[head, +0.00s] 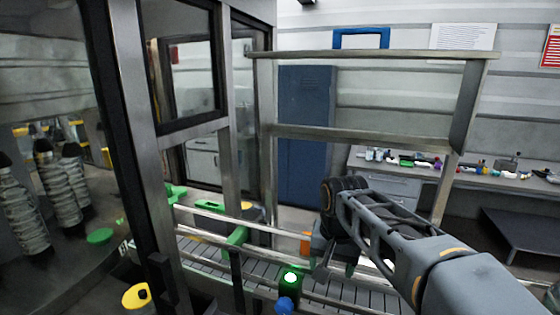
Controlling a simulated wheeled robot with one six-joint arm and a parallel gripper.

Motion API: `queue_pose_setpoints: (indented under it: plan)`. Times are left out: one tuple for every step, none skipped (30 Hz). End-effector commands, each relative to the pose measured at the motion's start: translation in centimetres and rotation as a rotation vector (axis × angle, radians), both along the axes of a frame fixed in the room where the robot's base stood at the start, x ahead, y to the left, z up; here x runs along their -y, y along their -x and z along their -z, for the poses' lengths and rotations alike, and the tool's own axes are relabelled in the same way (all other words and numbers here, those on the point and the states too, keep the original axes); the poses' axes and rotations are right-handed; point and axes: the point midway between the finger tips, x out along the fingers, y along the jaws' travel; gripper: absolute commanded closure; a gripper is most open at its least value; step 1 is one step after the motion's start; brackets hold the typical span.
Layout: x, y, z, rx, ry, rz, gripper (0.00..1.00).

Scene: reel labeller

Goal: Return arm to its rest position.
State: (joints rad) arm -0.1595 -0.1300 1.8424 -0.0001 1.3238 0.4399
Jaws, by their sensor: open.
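My arm comes in from the lower right corner and reaches toward the middle. My gripper (333,262) points down over the conveyor (345,291), to the right of a green-lit button (291,278). Its jaws are open, and I see nothing held between them. An orange piece (306,243) shows just behind and left of the gripper. The gripper hides part of the conveyor's far rail.
A steel frame (375,55) stands over the conveyor beyond my arm. The glazed machine cabinet (145,150) stands at the left. A blue knob (285,305) and a yellow knob (137,296) are near the front. A cluttered bench (470,178) and blue locker (307,140) stand behind.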

Motion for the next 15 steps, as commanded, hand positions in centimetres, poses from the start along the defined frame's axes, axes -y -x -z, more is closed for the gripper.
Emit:
queue_pose_setpoints:
  plan:
    - [0.5, 0.7, 0.0, 0.022, -0.001, -0.012, 0.32]
    - [0.8, 1.2, 0.1, 0.034, 0.0, -0.021, 0.32]
    - [1.1, 1.8, 0.3, 0.054, 0.0, -0.035, 0.32]
    - [1.4, 2.3, 0.5, 0.068, 0.002, -0.047, 0.32]
    - [1.7, 2.8, 0.6, 0.084, 0.003, -0.058, 0.32]
    - [2.2, 3.5, 0.9, 0.107, 0.005, -0.075, 0.32]
    - [2.5, 4.1, 1.1, 0.127, 0.008, -0.089, 0.32]
    - [2.8, 4.8, 1.4, 0.145, 0.012, -0.102, 0.32]
    - [3.3, 5.7, 1.9, 0.174, 0.018, -0.122, 0.32]
    - [3.6, 6.3, 2.2, 0.196, 0.024, -0.137, 0.32]
    - [4.0, 7.0, 2.7, 0.219, 0.031, -0.153, 0.32]
    - [4.4, 7.9, 3.3, 0.247, 0.041, -0.174, 0.32]
    - [4.6, 8.5, 3.7, 0.268, 0.048, -0.189, 0.32]
    - [4.9, 9.0, 4.1, 0.287, 0.056, -0.202, 0.32]
    - [5.2, 9.7, 4.7, 0.308, 0.066, -0.218, 0.32]
